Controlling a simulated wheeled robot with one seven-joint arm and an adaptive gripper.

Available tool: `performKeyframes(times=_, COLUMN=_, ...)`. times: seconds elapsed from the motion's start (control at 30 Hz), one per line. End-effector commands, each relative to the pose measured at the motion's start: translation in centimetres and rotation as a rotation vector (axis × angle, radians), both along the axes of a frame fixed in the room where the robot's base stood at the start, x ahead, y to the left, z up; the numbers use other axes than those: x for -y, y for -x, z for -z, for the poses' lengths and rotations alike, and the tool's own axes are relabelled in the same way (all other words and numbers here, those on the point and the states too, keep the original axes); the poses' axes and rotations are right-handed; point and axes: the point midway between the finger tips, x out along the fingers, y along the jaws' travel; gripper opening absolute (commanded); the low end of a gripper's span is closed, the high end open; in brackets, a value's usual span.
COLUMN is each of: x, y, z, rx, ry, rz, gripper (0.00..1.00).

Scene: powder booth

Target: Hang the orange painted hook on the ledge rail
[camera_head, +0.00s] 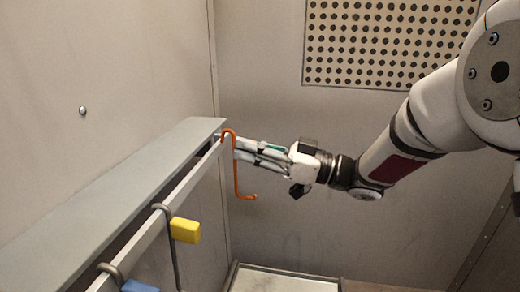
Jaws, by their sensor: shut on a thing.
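The orange painted hook (238,178) is an S-shaped rod at the far end of the ledge rail (182,194). Its curved top is at the rail's far end and its lower curl hangs below, to the right. I cannot tell whether the top curl rests over the rail or is only beside it. My gripper (236,148) reaches in from the right and is shut on the orange hook near its upper part. The fingertips are partly hidden behind the hook and rail.
A grey ledge (120,180) runs above and behind the rail. Nearer on the rail hang a dark hook (170,240) by a yellow block (185,230) and a grey hook (112,272) by a blue block (140,286). A pale tray (285,282) lies below. A perforated panel (385,45) is on the back wall.

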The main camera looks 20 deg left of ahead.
Motion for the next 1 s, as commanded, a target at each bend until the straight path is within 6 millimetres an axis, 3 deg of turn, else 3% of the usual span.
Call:
performKeyframes(times=0.47, x=-3.4, y=0.9, z=0.0, rx=0.000, ry=0.000, rz=-0.002, gripper=0.00)
performKeyframes(times=0.7, x=-3.3, y=0.8, z=1.9, rx=0.000, ry=0.000, rz=0.000, gripper=0.00)
performKeyframes(times=1.0, x=-3.3, y=0.8, z=2.9, rx=0.000, ry=0.001, rz=0.000, gripper=0.00)
